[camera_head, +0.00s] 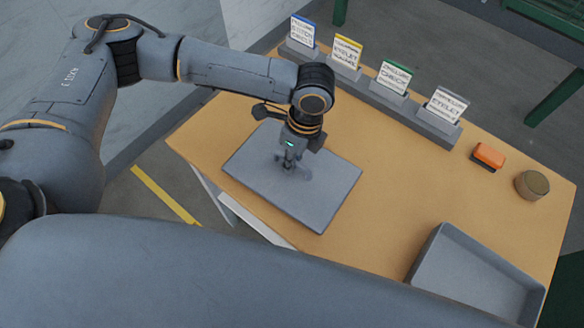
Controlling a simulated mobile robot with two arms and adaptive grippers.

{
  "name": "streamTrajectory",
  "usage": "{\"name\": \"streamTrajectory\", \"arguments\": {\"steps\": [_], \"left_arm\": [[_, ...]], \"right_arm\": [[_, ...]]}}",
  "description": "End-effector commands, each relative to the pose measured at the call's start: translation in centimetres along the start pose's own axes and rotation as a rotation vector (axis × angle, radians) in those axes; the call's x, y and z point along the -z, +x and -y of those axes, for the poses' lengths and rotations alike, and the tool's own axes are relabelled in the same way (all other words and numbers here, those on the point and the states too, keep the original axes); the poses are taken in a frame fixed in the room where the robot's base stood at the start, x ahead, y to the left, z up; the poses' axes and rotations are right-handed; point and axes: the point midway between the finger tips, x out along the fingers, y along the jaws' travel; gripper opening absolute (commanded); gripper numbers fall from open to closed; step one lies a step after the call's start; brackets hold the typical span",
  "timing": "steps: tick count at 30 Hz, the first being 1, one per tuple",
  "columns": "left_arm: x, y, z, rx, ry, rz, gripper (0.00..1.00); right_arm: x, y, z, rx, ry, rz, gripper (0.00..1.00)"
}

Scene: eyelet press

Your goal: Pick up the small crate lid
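A flat grey rectangular panel, which looks like the small crate lid (325,205), lies on the wooden table towards its left side. My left gripper (290,163) points down over the middle of the panel, at or just above a small grey raised part there, possibly a handle. The fingers and the raised part are small and similar in colour, so I cannot tell whether the fingers are closed on it. The panel appears to lie flat on the table. My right gripper is not in view.
An open grey tray (480,280) stands at the table's front right. A grey rack (375,92) with several label cards runs along the back edge. An orange block (488,156) and a round brown tin (532,185) are at the right. The table's middle (400,190) is clear.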

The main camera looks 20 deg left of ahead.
Motion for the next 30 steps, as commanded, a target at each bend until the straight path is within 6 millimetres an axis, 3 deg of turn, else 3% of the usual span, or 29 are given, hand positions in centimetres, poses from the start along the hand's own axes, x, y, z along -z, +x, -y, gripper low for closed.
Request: {"name": "streamTrajectory", "arguments": {"steps": [11, 18, 27, 30], "left_arm": [[-0.1, -0.4, 0.0, 0.002, -0.001, 0.0, 0.0], [-0.3, -3.2, -0.3, 0.004, 0.0, 0.0, 0.0], [0.7, -8.9, -6.5, 0.005, 0.006, 0.0, 0.0], [1.5, -9.5, -9.2, 0.003, 0.008, 0.0, 0.0]], "right_arm": [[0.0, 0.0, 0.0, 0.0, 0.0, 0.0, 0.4], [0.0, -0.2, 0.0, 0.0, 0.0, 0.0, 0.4], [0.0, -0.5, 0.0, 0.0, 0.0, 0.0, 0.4], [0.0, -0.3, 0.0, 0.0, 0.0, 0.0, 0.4]]}}
